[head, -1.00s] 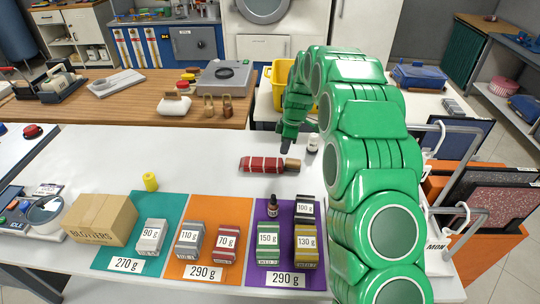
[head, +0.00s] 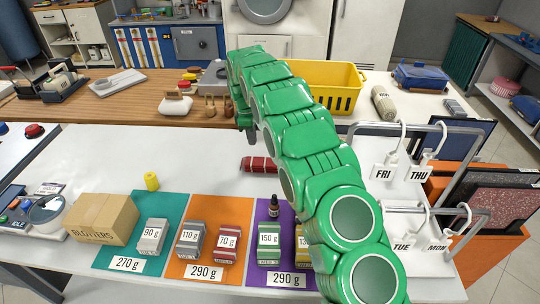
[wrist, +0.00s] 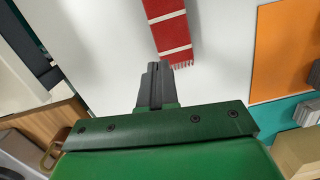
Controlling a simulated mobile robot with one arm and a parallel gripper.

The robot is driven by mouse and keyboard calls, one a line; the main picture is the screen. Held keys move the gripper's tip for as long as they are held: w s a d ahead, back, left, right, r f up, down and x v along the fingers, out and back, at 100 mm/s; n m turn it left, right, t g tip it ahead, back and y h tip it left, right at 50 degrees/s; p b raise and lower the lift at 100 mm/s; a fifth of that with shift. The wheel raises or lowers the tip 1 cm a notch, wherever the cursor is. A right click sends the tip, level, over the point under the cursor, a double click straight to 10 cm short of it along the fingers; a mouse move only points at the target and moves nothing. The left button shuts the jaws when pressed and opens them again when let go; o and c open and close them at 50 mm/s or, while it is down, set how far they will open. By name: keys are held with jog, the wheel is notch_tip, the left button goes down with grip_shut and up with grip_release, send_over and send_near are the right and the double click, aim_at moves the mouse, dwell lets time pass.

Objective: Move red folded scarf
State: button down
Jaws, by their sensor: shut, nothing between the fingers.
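The red folded scarf (head: 257,164) lies on the white table, its right part hidden behind my green arm in the head view. In the wrist view the scarf (wrist: 169,30) is red with white stripes and a fringed end, lying flat on the white surface. My gripper (wrist: 154,70) shows there with its dark fingers together and empty, close to the fringed end in the picture. I cannot tell its height above the table.
Weighed packets stand on teal (head: 118,236), orange (head: 196,210) and purple mats along the front. A yellow cylinder (head: 151,181) stands left of the scarf. A yellow basket (head: 345,103), a rolled beige item (head: 383,102) and hanger racks with day tags (head: 383,172) are at right.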

aim_at(271, 162)
jog(key=shift+h, duration=0.4)
jog(key=a+f, duration=0.5)
jog(key=shift+s, duration=0.4)
jog(key=shift+s+d, duration=0.1)
jog(key=shift+d, duration=0.9)
jog(key=d, duration=0.3)
jog(key=s+d, duration=0.1)
jog(key=d, duration=0.2)
jog(key=d+f, duration=0.1)
jog(key=d, duration=0.2)
jog(key=shift+s+d, duration=0.25)
jog(key=shift+d, duration=0.15)
jog(key=shift+f, duration=0.45)
